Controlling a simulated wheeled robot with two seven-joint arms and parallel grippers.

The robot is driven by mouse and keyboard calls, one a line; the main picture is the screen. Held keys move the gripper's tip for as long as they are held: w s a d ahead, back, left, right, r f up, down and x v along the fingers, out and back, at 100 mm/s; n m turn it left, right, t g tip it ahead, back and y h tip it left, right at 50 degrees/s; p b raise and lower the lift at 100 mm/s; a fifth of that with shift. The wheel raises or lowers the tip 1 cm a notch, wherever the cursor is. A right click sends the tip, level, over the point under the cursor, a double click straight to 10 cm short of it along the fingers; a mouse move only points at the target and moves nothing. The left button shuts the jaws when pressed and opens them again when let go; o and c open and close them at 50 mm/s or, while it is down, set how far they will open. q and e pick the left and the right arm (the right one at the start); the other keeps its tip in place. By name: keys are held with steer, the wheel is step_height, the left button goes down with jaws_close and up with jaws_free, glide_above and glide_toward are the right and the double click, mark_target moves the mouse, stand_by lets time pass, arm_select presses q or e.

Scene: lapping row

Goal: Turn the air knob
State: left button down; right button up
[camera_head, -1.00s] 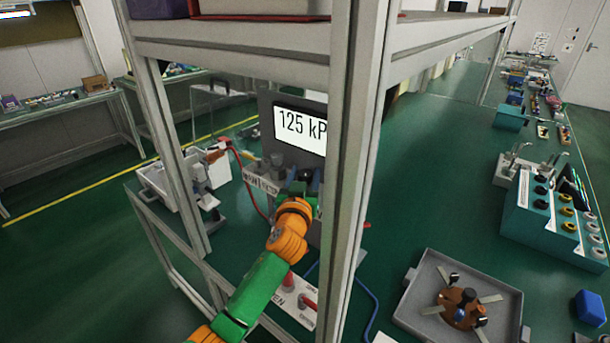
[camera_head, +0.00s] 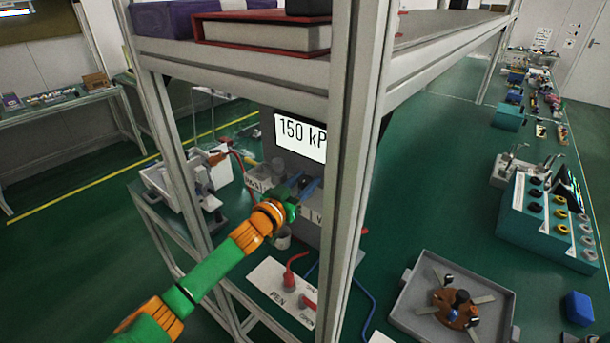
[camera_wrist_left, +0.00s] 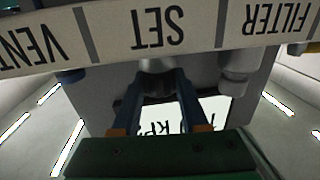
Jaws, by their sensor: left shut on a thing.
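The air knob (camera_wrist_left: 157,68) shows in the left wrist view as a grey round knob at the SET label, with the picture upside down. My left gripper (camera_wrist_left: 165,84) is shut on it, one finger on each side. In the head view my left gripper (camera_head: 306,187) reaches between the frame posts to the grey air unit, and the knob itself is hidden there. The unit's display (camera_head: 301,136) reads 150 kP, its right end cut off by a post. VENT (camera_wrist_left: 32,46) and FILTER (camera_wrist_left: 277,22) labels flank SET. My right gripper is not in view.
A metal post (camera_head: 350,150) stands close to the right of my left gripper, another post (camera_head: 178,150) to the left. A shelf with a red book (camera_head: 262,33) lies above. A white panel with red levers (camera_head: 291,278) sits below. A grey tray (camera_head: 409,310) stands at right.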

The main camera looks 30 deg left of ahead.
arm_select(q)
steer(key=m+h, duration=0.1)
steer(key=h, duration=0.1)
steer(key=shift+a+m+h+b, duration=0.15)
steer(key=shift+m+h+b, duration=0.15)
steer(key=shift+m, duration=0.1)
steer(key=shift+m+g+h+b, duration=0.5)
steer(key=shift+m+h+b, duration=0.4)
steer(key=shift+h, duration=0.6)
steer(key=shift+m+g+h+b, duration=0.5)
steer(key=shift+m+h+b, duration=0.4)
steer(key=shift+h, duration=0.6)
steer(key=c, duration=0.7)
jaws_free()
steer(key=shift+w+f, duration=0.1)
